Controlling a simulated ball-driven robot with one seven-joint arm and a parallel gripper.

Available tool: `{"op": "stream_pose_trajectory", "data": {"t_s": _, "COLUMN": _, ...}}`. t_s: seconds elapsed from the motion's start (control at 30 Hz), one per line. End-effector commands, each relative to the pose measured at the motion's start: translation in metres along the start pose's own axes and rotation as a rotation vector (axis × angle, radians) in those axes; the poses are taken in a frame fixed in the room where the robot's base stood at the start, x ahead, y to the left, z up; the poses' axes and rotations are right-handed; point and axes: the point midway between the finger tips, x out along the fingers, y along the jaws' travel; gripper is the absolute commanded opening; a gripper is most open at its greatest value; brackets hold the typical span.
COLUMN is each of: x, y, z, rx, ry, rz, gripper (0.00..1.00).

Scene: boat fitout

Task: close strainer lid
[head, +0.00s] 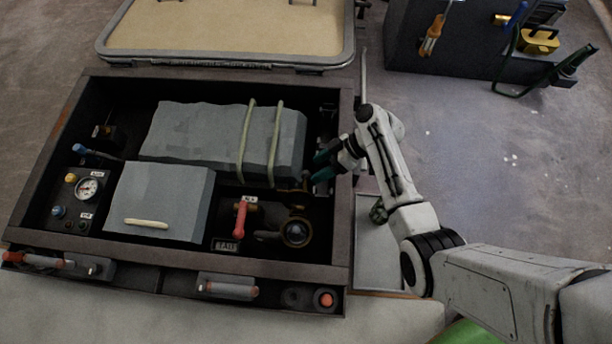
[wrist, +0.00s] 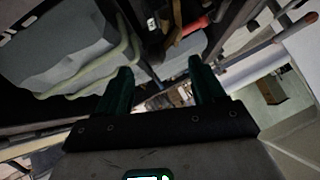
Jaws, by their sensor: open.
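A round dark fitting with a brass-toned rim (head: 296,233), which looks like the strainer, sits low in the right front corner of the dark recessed bay. Brass parts (head: 298,198) stand just behind it. I cannot make out for certain which part is the lid or how it is tilted. My gripper (head: 322,166) is open, with its teal fingers at the bay's right side, behind the strainer and beside the large grey block. The wrist view shows both fingers (wrist: 161,85) apart with nothing gripped between them.
The large grey block (head: 185,130) has two pale straps. A smaller grey box (head: 160,195) stands in front. A red-handled valve (head: 240,220) is left of the strainer. The bay's raised right rim (head: 340,235) borders the strainer. A tan-lined hatch panel (head: 230,25) lies behind.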

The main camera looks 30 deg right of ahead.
Motion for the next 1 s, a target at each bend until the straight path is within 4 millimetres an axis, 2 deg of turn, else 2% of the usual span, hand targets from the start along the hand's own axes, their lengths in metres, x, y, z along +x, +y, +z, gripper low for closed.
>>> {"op": "stream_pose_trajectory", "data": {"t_s": 0.03, "x": 0.014, "y": 0.001, "z": 0.003, "rx": -0.002, "ry": -0.002, "rz": -0.004, "gripper": 0.68}}
{"op": "stream_pose_trajectory", "data": {"t_s": 0.1, "x": 0.026, "y": 0.001, "z": 0.003, "rx": 0.0, "ry": -0.002, "rz": -0.003, "gripper": 0.68}}
{"op": "stream_pose_trajectory", "data": {"t_s": 0.3, "x": 0.051, "y": 0.0, "z": 0.002, "rx": 0.0, "ry": -0.002, "rz": -0.001, "gripper": 0.68}}
{"op": "stream_pose_trajectory", "data": {"t_s": 0.5, "x": 0.059, "y": 0.0, "z": 0.001, "rx": 0.001, "ry": -0.001, "rz": 0.0, "gripper": 0.68}}
{"op": "stream_pose_trajectory", "data": {"t_s": 0.73, "x": 0.059, "y": 0.0, "z": 0.0, "rx": 0.002, "ry": -0.001, "rz": 0.0, "gripper": 0.68}}
{"op": "stream_pose_trajectory", "data": {"t_s": 0.77, "x": 0.059, "y": 0.0, "z": 0.0, "rx": 0.001, "ry": -0.001, "rz": 0.0, "gripper": 0.68}}
{"op": "stream_pose_trajectory", "data": {"t_s": 1.0, "x": 0.059, "y": 0.0, "z": 0.001, "rx": 0.001, "ry": -0.001, "rz": 0.0, "gripper": 0.45}}
